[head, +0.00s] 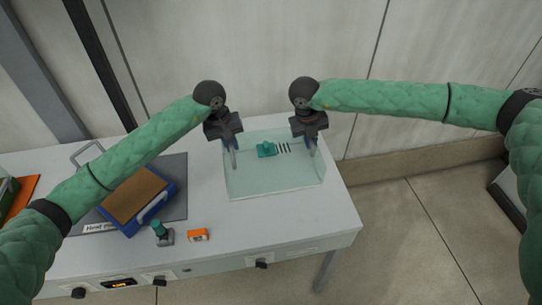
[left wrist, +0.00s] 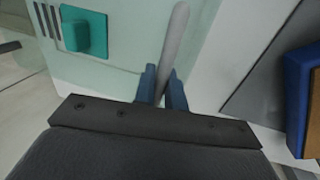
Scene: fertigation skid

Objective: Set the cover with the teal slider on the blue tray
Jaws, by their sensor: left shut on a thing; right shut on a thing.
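The cover (head: 275,182) is a clear, pale box with a teal slider (head: 266,150) and dark slots on top. It is at the right part of the table; I cannot tell whether it touches the tabletop. My left gripper (head: 232,152) is shut on the cover's left grey handle, which shows between the blue fingers in the left wrist view (left wrist: 174,48). My right gripper (head: 311,142) is shut at the cover's right side; its grip is partly hidden. The blue tray (head: 163,208) with a brown surface lies left of the cover, turned at an angle on a grey mat.
The grey mat (head: 176,171) bears a partly hidden label. Knobs and a display (head: 118,284) line the table's front. A wall is behind.

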